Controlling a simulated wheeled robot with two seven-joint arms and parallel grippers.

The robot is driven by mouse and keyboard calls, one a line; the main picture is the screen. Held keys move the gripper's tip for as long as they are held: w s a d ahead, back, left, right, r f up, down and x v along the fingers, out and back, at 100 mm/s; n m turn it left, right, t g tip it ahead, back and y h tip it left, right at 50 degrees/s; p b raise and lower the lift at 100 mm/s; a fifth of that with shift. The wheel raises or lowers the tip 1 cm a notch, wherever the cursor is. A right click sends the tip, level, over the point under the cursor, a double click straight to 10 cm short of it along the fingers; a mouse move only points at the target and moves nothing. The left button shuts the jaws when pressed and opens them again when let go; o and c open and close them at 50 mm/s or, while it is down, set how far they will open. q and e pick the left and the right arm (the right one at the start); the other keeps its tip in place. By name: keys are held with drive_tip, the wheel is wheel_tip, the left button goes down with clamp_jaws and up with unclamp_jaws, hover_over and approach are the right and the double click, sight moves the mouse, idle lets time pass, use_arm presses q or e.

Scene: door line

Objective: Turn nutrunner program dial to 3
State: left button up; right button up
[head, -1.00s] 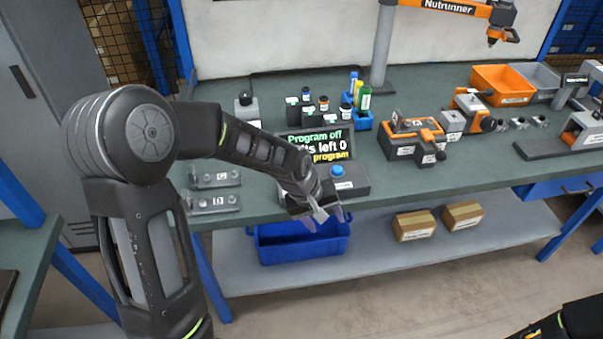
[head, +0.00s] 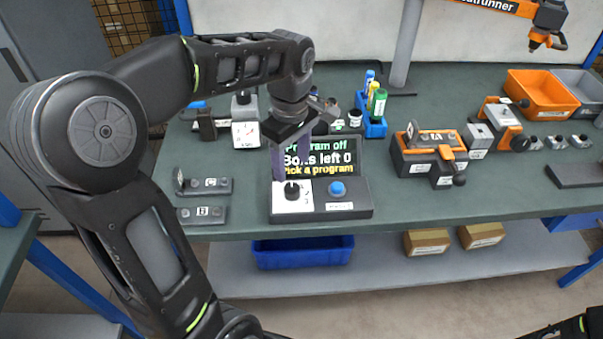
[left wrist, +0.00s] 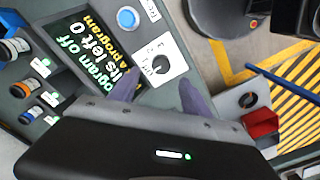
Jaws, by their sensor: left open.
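The nutrunner control box (head: 350,205) stands near the front edge of the bench. Its screen (head: 320,165) reads "Program off", "Bolts left 0" and "Pick a program". The black program dial (head: 291,190) sits on a white plate left of a blue button (head: 337,188); the dial also shows in the left wrist view (left wrist: 160,64). My left gripper (head: 290,165) points down above the dial with its fingers apart and nothing between them. In the left wrist view the fingertips (left wrist: 158,88) lie to either side below the dial, apart from it. The dial's pointer setting is too small to read.
A blue holder with bottles (head: 371,122) stands behind the box. Grey labelled brackets (head: 205,186) lie to its left. An orange-and-grey fixture (head: 430,150) is to its right. A blue bin (head: 303,252) sits on the shelf below. The nutrunner (head: 546,25) hangs at upper right.

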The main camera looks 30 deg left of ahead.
sight(292, 188)
use_arm(q)
drive_tip(key=shift+s, duration=0.2)
wheel_tip(292, 188, down, 8)
drive_tip(key=shift+w+r, duration=0.1)
idle(0.4)
drive_tip(key=shift+c, duration=0.5)
clamp_jaws()
